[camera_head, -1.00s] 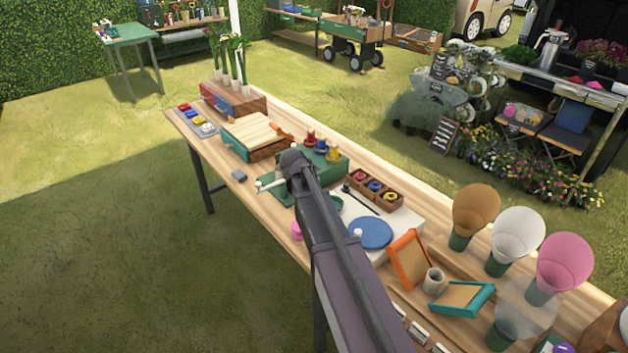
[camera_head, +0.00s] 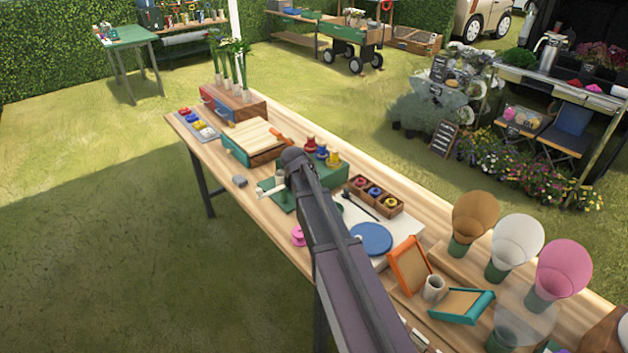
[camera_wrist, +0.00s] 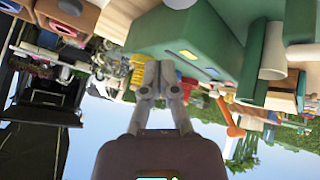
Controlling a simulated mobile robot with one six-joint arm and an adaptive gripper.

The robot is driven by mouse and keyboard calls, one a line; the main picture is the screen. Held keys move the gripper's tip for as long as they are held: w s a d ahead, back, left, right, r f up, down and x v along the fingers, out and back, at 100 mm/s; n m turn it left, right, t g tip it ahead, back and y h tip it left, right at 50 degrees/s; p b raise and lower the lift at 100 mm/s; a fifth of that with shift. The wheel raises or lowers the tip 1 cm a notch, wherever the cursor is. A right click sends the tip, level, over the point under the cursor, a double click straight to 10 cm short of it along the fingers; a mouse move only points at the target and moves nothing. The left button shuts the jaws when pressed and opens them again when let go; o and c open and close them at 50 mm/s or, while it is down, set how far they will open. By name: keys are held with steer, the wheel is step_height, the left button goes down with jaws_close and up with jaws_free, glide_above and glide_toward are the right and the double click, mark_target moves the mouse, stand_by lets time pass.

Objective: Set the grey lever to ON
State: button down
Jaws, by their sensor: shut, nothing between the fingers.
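My gripper (camera_wrist: 158,82) is shut and empty in the wrist view, its two fingers together below a green box (camera_wrist: 185,42) with coloured windows. In the head view my arm's end hides part of the green box (camera_head: 332,168), which has red, blue and yellow pieces on top. A pale upright post (camera_head: 279,179) shows just left of my arm's end, over a green plate (camera_head: 283,199). Pale cylinders also show by green parts in the wrist view (camera_wrist: 272,64). I cannot tell for certain which part is the grey lever, and no ON marking is readable.
A wooden tray (camera_head: 351,186) with coloured pieces and a blue disc (camera_head: 371,238) lie to the right. A small grey block (camera_head: 239,181) lies at the table's left edge. A wooden-topped box (camera_head: 252,136) stands behind. Paper-like cones (camera_head: 516,240) stand at the front right.

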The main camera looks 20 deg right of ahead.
steer(key=p+v, duration=0.7)
steer(key=v, duration=0.2)
steer(key=shift+w+a+r, duration=0.15)
steer(key=shift+w+a, duration=0.05)
steer(key=shift+a, duration=0.3)
steer(key=s+a+f+n+g+y, duration=0.2)
steer(key=s+y, duration=0.1)
steer(key=s, duration=0.9)
steer(key=s+a+f+n+g+y, duration=0.1)
steer(key=s+a+f+g+y, duration=0.1)
steer(key=s, duration=1)
steer(key=shift+s+f+n+g+y, duration=0.2)
steer(key=shift+s+n+g+y, duration=0.2)
steer(key=shift+g, duration=0.4)
